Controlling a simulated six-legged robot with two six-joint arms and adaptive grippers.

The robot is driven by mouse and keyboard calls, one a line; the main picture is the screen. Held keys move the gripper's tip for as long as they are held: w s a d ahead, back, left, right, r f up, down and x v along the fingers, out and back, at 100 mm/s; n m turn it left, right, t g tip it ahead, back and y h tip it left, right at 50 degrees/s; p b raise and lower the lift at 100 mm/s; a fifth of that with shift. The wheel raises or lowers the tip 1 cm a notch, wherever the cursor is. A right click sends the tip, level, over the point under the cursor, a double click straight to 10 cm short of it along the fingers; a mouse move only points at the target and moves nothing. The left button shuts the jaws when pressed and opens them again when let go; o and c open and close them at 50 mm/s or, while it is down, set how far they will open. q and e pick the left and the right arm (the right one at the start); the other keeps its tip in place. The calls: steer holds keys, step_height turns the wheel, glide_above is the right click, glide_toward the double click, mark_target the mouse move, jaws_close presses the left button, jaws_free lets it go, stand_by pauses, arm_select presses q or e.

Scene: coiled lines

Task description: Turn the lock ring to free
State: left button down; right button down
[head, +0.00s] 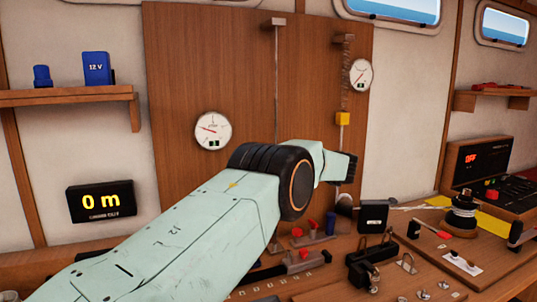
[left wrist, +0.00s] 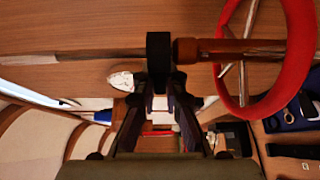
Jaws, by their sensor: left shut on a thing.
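In the left wrist view a black collar (left wrist: 158,50), which looks like the lock ring, sits around a thin rod (left wrist: 100,54) that runs across the picture. A brown sleeve (left wrist: 215,50) lies to its right. My left gripper (left wrist: 160,78) is shut on the collar, with its dark fingertips against it. In the head view my left gripper (head: 350,168) is at the lower part of a vertical line on the wooden panel, below a yellow block (head: 342,118). The collar is hidden there by the gripper. My right gripper is not in view.
A red spoked wheel (left wrist: 222,75) is close to the right of the collar in the left wrist view. Round gauges (head: 212,130) hang on the wooden panel (head: 185,60). The bench below holds a black box (head: 374,216), a winch (head: 462,212) and several small fittings.

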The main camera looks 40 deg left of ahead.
arm_select(q)
steer(key=shift+s+f, duration=0.1)
steer(key=shift+f, duration=0.2)
steer(key=c, duration=1.4)
jaws_free()
steer(key=shift+d+r, duration=0.1)
steer(key=shift+r, duration=0.15)
steer(key=d, duration=1.2)
steer(key=shift+w, duration=0.4)
steer(key=shift+a, duration=0.1)
